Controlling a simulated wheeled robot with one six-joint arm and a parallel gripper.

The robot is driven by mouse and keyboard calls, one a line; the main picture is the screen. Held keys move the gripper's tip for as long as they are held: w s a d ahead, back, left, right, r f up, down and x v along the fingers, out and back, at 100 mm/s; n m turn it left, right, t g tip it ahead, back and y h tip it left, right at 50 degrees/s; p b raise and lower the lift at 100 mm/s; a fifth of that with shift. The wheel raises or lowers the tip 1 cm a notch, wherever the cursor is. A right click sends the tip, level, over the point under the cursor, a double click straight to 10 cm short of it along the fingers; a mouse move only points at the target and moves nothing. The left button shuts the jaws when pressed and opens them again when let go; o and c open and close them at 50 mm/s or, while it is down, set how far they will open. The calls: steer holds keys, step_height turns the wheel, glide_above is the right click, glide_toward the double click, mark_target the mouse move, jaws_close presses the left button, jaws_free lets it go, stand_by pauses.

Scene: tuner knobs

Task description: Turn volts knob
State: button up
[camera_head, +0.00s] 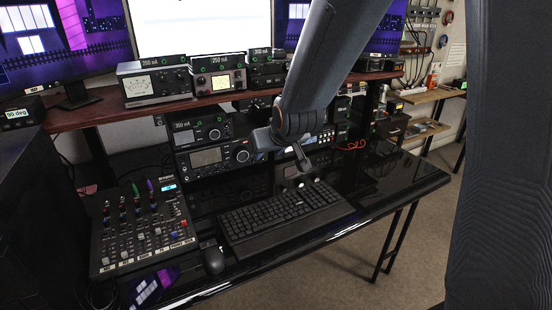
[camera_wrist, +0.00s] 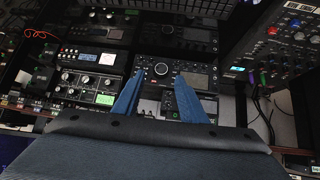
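My gripper (camera_head: 303,162) hangs in front of the stacked radio units at the back of the black desk. In the wrist view my gripper (camera_wrist: 159,77) shows two blue fingers, apart, with nothing held between them. Another unit with several knobs and a green-lit meter (camera_wrist: 104,99) is to the left. No label reading volts is legible, so I cannot tell which knob it is.
A keyboard (camera_head: 285,211), a mouse (camera_head: 213,257) and an audio mixer (camera_head: 143,228) lie on the desk (camera_head: 400,178). A wooden shelf (camera_head: 110,108) with meter boxes (camera_head: 155,83) stands above the radios. The desk's right end is mostly clear.

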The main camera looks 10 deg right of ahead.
steer(key=shift+s+d+f+g, duration=0.2)
steer(key=shift+s+d, duration=0.05)
steer(key=shift+s, duration=0.25)
steer(key=shift+s+d+f+g, duration=0.2)
steer(key=shift+s+d+f, duration=0.05)
steer(key=shift+s, duration=0.2)
steer(key=shift+s+d+f+g, duration=0.2)
steer(key=shift+s+d, duration=0.05)
steer(key=shift+s, duration=0.25)
steer(key=s+d+f+g, duration=0.2)
steer(key=s, duration=0.5)
steer(key=s+d+f+m+g, duration=0.1)
steer(key=s+d+f+g, duration=0.1)
steer(key=s, duration=0.5)
steer(key=s+d+f+m+g+h, duration=0.1)
steer(key=s+d+f+g, duration=0.1)
steer(key=s, duration=0.5)
steer(key=shift+s+f+g, duration=0.2)
steer(key=shift+f+g, duration=0.1)
steer(key=shift+g, duration=0.4)
